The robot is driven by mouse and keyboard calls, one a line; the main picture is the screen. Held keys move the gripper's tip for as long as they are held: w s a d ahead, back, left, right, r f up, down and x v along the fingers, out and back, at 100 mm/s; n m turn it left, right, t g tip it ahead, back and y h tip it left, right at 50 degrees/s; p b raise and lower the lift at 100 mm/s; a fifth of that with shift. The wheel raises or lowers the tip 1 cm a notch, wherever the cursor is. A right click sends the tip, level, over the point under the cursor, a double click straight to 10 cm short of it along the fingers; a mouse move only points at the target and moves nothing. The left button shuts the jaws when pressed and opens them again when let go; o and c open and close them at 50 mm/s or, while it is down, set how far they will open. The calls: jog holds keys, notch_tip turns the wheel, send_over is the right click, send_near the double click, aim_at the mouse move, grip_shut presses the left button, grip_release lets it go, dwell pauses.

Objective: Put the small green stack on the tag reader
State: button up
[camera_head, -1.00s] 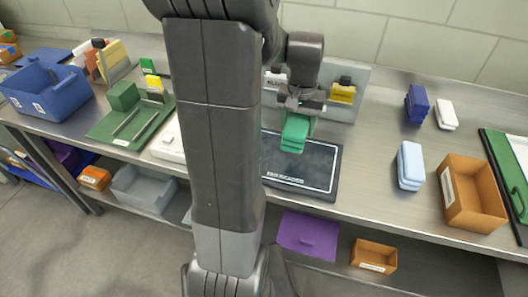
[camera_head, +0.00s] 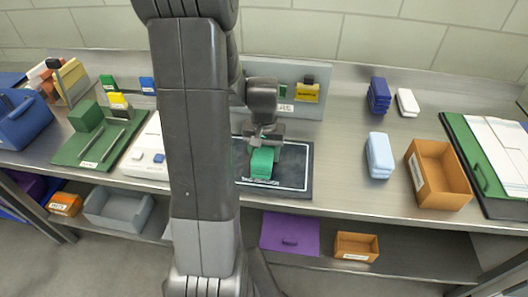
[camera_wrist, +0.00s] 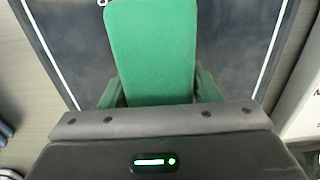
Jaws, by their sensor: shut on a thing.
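The small green stack (camera_head: 263,163) is at the dark tag reader mat (camera_head: 299,170), inside its white outline. My gripper (camera_head: 264,142) is above it and shut on it. In the wrist view the green stack (camera_wrist: 152,50) fills the space beyond my gripper (camera_wrist: 158,98), with a finger on each side. Behind it shows the dark surface of the tag reader (camera_wrist: 232,45) with its white line. I cannot tell whether the stack's underside touches the mat. My arm hides the mat's left part.
Behind the mat stands a grey panel (camera_head: 312,105) with a yellow block (camera_head: 308,92). To the right are a light-blue stack (camera_head: 379,156), a dark-blue stack (camera_head: 378,96), a white stack (camera_head: 407,102) and an orange bin (camera_head: 437,174). A green tray (camera_head: 90,148) is at left.

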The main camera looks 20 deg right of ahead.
jog(key=shift+f, duration=0.2)
jog(key=o, duration=1.1)
jog(key=shift+r, duration=0.1)
notch_tip(320, 180, up, 12)
jog(key=shift+r, duration=0.1)
jog(key=shift+o, duration=0.3)
